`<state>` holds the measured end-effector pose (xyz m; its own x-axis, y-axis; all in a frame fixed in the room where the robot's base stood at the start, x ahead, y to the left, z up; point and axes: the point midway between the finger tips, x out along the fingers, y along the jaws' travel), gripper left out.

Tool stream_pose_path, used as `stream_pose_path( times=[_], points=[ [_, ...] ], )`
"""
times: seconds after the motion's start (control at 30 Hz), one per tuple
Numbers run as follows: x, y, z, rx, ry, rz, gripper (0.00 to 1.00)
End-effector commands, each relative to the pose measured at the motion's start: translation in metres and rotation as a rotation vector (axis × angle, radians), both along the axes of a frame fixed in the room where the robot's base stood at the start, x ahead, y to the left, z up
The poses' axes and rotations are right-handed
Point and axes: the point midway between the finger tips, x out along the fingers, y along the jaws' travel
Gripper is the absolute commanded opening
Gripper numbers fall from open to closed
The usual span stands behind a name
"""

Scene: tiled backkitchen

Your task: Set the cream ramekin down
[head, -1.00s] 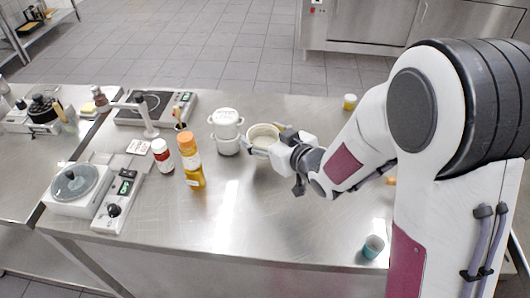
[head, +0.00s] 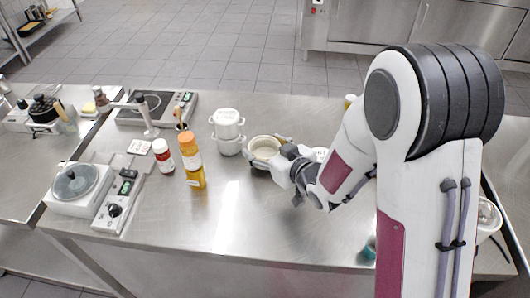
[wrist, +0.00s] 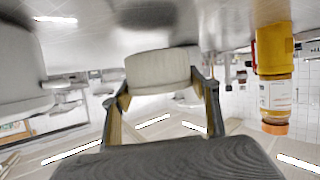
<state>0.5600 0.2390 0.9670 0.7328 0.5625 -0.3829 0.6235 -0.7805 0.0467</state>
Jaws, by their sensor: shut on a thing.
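The cream ramekin (head: 265,143) is in my gripper (head: 267,152), near the middle of the steel table in the head view. Its open top faces up and it looks empty. In the wrist view, which is upside down, the ramekin (wrist: 158,70) sits between the two fingers, which are shut on it. It looks about level. I cannot tell whether its base touches the table (head: 250,225) or hangs slightly above it.
Stacked white pots (head: 228,131) stand close left of the ramekin. A yellow bottle with an orange cap (head: 191,160) and a red-labelled jar (head: 162,156) stand farther left. A teal cup (head: 369,250) is partly hidden by my arm. The table's front middle is clear.

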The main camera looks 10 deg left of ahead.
Motion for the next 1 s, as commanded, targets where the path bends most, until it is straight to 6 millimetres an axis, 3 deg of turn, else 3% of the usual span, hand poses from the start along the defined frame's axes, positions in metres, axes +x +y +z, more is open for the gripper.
stream_pose_path(
  times=[0.23, 0.8, 0.83, 0.87, 1.0],
  points=[
    [0.0, 0.0, -0.019, 0.0, 0.0, -0.001, 0.34],
    [0.0, 0.0, -0.024, 0.0, -0.001, -0.001, 0.34],
    [0.0, 0.0, -0.024, 0.0, 0.0, -0.001, 0.65],
    [0.0, 0.0, -0.024, 0.0, 0.0, -0.001, 0.73],
    [0.0, 0.0, -0.024, 0.0, 0.0, -0.001, 0.76]
  ],
)
